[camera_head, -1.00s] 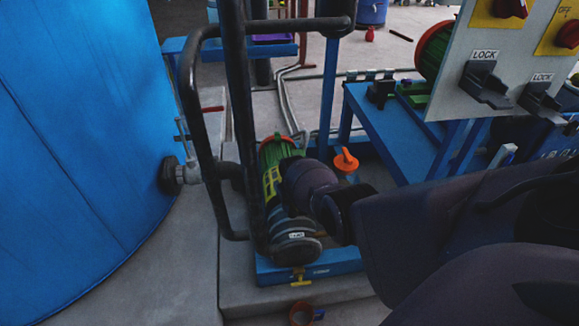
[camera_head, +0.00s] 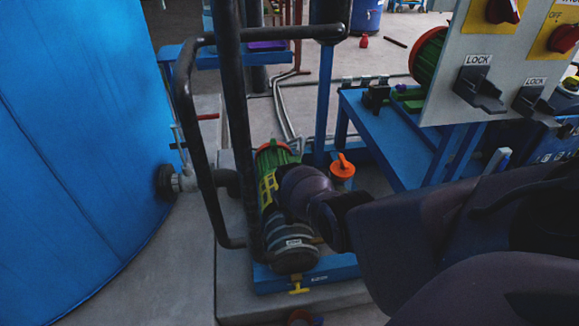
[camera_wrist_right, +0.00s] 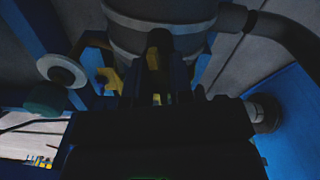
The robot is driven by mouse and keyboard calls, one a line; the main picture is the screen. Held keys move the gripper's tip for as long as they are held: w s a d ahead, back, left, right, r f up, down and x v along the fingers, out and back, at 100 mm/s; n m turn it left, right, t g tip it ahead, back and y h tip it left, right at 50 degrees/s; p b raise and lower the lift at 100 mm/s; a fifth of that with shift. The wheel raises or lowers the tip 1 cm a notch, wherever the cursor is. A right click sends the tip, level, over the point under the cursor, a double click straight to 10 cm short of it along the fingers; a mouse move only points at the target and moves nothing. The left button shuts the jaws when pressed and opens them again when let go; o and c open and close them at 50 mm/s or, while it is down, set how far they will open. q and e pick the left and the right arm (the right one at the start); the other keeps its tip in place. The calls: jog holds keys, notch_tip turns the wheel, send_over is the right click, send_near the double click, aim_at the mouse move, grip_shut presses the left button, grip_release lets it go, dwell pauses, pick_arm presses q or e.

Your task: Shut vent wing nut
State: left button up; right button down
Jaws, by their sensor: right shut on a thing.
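My right gripper (camera_wrist_right: 158,75) is shut on a small yellow piece (camera_wrist_right: 155,62), apparently the vent wing nut, below a grey banded cylinder (camera_wrist_right: 165,22). The dark fingers cover most of the piece, so its angle cannot be told. Another yellow winged part (camera_wrist_right: 108,80) shows just left of the fingers. In the head view my dark right arm reaches in from the right to the green-ended machine (camera_head: 270,160), and its fingertips are hidden there. A yellow winged part (camera_head: 299,285) shows low at the machine's blue base (camera_head: 335,270). My left gripper is not in view.
A large blue tank (camera_head: 80,150) fills the left, with a grey pipe fitting (camera_head: 183,182). A black rail frame (camera_head: 190,120) stands between tank and machine. An orange cap (camera_head: 342,168) and a blue table (camera_head: 400,140) are on the right, beside a LOCK panel (camera_head: 460,90).

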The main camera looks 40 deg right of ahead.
jog(key=m, duration=1)
jog(key=shift+m, duration=0.3)
jog(key=m, duration=0.5)
jog(key=shift+s+f, duration=0.1)
jog(key=m, duration=0.5)
jog(key=shift+a+m, duration=0.1)
jog(key=shift+m, duration=0.4)
jog(key=c, duration=1)
grip_release()
